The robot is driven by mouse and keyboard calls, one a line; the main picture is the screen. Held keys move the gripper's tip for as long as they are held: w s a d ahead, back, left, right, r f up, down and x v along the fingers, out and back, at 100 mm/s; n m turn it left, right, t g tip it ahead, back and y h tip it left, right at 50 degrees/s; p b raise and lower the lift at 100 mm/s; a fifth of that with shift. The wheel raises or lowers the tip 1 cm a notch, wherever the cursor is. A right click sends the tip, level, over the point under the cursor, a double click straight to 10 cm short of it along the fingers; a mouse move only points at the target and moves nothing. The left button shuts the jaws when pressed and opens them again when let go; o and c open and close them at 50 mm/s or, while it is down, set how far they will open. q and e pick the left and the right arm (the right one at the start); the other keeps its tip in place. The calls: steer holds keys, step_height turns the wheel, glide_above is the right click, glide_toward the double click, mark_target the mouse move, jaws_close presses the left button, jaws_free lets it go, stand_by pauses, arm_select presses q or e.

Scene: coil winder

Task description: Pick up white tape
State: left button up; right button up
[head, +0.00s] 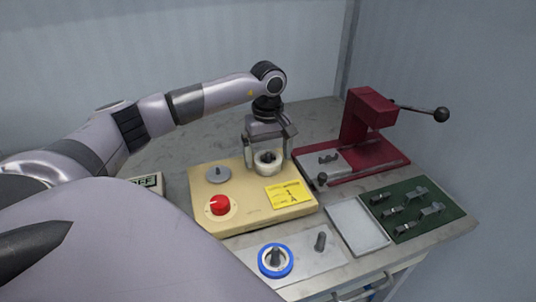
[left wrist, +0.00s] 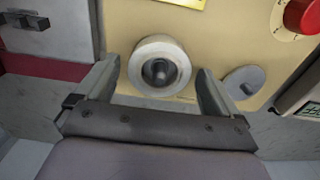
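The white tape (head: 267,163) is a thick white ring sitting around a dark peg on the beige coil winder box (head: 240,186). In the left wrist view the white tape (left wrist: 159,66) lies just beyond my left gripper, roughly centred between its two fingers. My left gripper (head: 265,152) is open above and around the tape in the head view. Its fingers (left wrist: 158,85) stand on either side of the tape, with a gap visible on the right. My right gripper is not in view.
A red knob (head: 219,205), a grey disc (head: 218,174) and a yellow label (head: 288,194) are on the box. A red lever press (head: 368,130) stands to the right. A blue tape roll (head: 264,265), a white tray (head: 357,226) and a green board (head: 429,222) lie in front.

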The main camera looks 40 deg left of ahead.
arm_select(q)
steer(key=c, duration=0.9)
steer(key=shift+o, duration=0.2)
steer(key=shift+r, duration=0.15)
